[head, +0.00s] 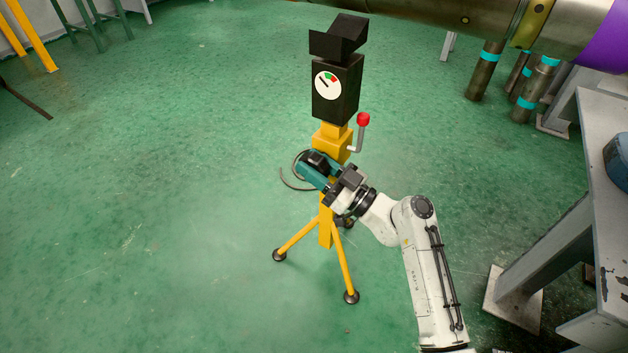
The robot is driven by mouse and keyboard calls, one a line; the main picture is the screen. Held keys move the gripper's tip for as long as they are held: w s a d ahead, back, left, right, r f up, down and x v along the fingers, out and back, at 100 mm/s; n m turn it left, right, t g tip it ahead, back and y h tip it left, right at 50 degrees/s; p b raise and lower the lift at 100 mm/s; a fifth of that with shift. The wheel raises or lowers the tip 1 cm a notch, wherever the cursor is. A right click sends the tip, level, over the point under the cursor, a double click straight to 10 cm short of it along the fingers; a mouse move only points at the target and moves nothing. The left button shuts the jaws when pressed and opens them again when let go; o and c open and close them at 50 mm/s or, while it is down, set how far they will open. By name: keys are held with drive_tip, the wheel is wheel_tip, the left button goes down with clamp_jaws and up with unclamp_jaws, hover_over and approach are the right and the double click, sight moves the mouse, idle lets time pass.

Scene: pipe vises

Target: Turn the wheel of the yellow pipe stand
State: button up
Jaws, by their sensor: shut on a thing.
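The yellow pipe stand (326,232) stands upright on three splayed legs with dark feet on the green floor. It carries a black box with a white round dial (328,86) and a black V-shaped top (338,38). A grey crank with a red knob (363,119) sticks up at its right side.
A grey metal bench (600,130) stands at the right. A large pipe (450,12) with upright supports (485,72) lies at the top right.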

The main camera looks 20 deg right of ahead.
drive_tip(key=shift+f+t+y+b, duration=0.15)
drive_tip(key=shift+t+y+b, duration=0.35)
drive_tip(key=shift+t+b, duration=0.3)
drive_tip(key=shift+s+d+t+y, duration=0.1)
drive_tip(key=shift+t+y, duration=0.2)
drive_tip(key=o, duration=1)
drive_tip(key=shift+c, duration=0.2)
drive_tip(key=v, duration=1)
drive_tip(key=shift+s+d+p, duration=0.2)
drive_tip(key=shift+s+p, duration=0.1)
drive_tip(key=shift+p, duration=0.15)
